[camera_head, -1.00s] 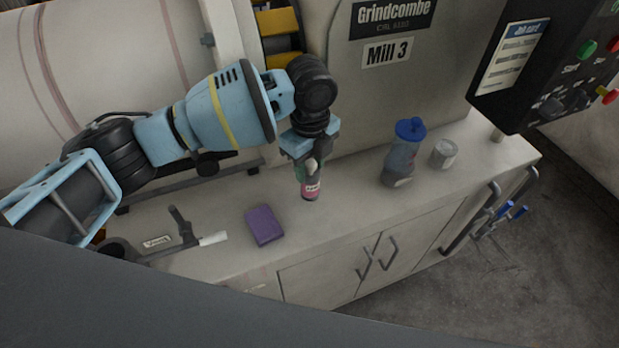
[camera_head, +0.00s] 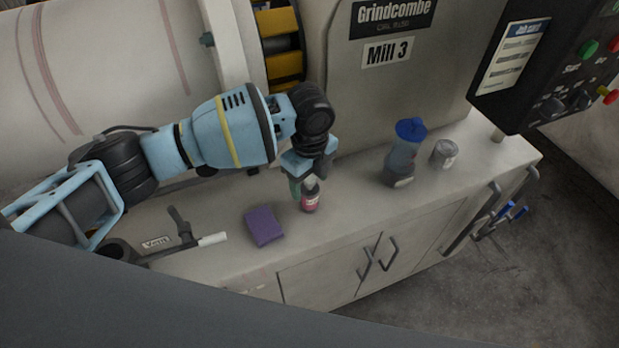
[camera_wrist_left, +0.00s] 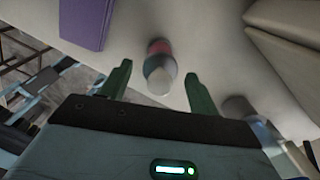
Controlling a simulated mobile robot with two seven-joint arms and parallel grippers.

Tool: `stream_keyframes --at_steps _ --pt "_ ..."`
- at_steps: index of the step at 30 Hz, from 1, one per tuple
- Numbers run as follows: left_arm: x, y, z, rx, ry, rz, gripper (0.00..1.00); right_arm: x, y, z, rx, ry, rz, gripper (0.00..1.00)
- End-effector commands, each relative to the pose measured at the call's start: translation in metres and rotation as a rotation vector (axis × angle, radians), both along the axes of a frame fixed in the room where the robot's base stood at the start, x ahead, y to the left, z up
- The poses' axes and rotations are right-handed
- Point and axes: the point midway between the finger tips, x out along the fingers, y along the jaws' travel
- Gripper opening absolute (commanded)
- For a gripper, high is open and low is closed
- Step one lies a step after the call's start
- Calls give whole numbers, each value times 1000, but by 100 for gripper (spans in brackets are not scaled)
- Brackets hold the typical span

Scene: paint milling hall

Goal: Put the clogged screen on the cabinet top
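I cannot make out the clogged screen in either view. The pale cabinet top (camera_head: 345,215) runs along the front of the mill. My left gripper (camera_head: 308,182) is low over it, at a small bottle (camera_head: 311,203) with a pink label and pale cap. The bottle stands upright on the top. In the left wrist view the green fingers (camera_wrist_left: 157,72) are spread, with the bottle (camera_wrist_left: 160,64) between and just beyond their tips. Gaps show on both sides of it. My right gripper is not in view.
A purple block (camera_head: 264,225) lies left of the bottle. A blue-lidded container (camera_head: 404,155) and a grey can (camera_head: 444,153) stand to the right. A dark lever fitting (camera_head: 182,226) with a pale tube is at left. Bare top lies between bottle and container.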

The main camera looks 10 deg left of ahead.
Motion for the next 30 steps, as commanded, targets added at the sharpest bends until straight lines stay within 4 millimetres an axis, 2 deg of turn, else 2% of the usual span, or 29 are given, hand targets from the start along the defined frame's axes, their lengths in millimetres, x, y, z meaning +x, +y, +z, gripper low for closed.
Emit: stream_keyframes --at_steps 7,11,24,30 --pt "0 0 2 0 0 0 62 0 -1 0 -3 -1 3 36" --pt "0 0 11 0 -1 -1 62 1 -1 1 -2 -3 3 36" --pt "0 -1 93 -1 -3 -1 62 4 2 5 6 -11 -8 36" --pt "0 -1 116 0 -2 -1 62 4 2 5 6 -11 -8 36"
